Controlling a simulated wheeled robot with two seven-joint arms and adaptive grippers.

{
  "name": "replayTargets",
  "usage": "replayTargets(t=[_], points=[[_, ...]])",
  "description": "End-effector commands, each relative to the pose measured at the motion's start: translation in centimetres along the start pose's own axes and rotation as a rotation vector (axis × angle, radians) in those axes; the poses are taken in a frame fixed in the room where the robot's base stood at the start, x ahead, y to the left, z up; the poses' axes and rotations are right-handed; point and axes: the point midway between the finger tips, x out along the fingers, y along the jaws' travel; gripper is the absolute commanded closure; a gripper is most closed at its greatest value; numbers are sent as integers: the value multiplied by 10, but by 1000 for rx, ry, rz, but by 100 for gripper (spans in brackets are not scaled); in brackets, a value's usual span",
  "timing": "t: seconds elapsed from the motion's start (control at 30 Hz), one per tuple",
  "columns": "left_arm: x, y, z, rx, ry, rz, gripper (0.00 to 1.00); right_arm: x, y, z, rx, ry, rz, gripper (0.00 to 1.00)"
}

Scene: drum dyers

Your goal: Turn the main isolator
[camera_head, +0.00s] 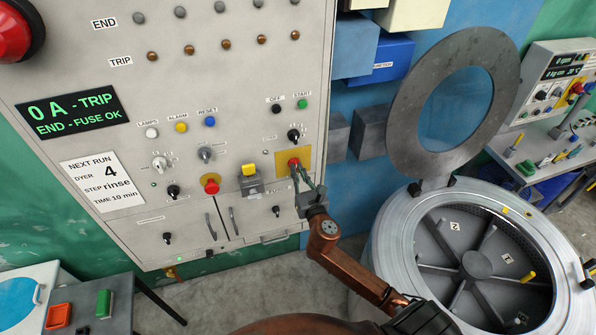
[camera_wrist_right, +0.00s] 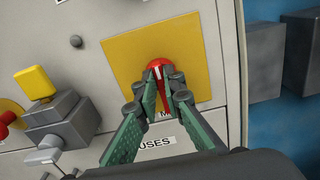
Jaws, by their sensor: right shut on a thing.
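The main isolator is a red rotary handle (camera_wrist_right: 160,72) on a yellow square plate (camera_wrist_right: 118,52), on the front of the grey control panel (camera_head: 245,85). In the head view the yellow plate (camera_head: 283,155) is at the panel's lower right. My right gripper (camera_head: 297,172) reaches up to it from below. In the wrist view its green fingers (camera_wrist_right: 161,84) are shut on the red handle, one fingertip on each side. The fingers partly hide the handle and the label under it. My left gripper is not in view.
A yellow switch on a grey box (camera_head: 249,172) and a red push button (camera_head: 211,184) sit left of the isolator. START (camera_head: 301,104) and OFF buttons are above. A drum (camera_head: 385,225) with an open round lid (camera_head: 400,125) stands at right.

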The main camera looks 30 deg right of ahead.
Motion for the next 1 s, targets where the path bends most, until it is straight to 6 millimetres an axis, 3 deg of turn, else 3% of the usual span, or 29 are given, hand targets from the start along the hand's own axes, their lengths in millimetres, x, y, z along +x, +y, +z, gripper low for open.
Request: replayTargets(t=[0.37, 1.0], points=[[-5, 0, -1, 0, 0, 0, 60, 0, -1, 1, 211, -1, -1, 100], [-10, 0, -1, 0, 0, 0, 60, 0, -6, -1, 817, -2, -2, 100]])
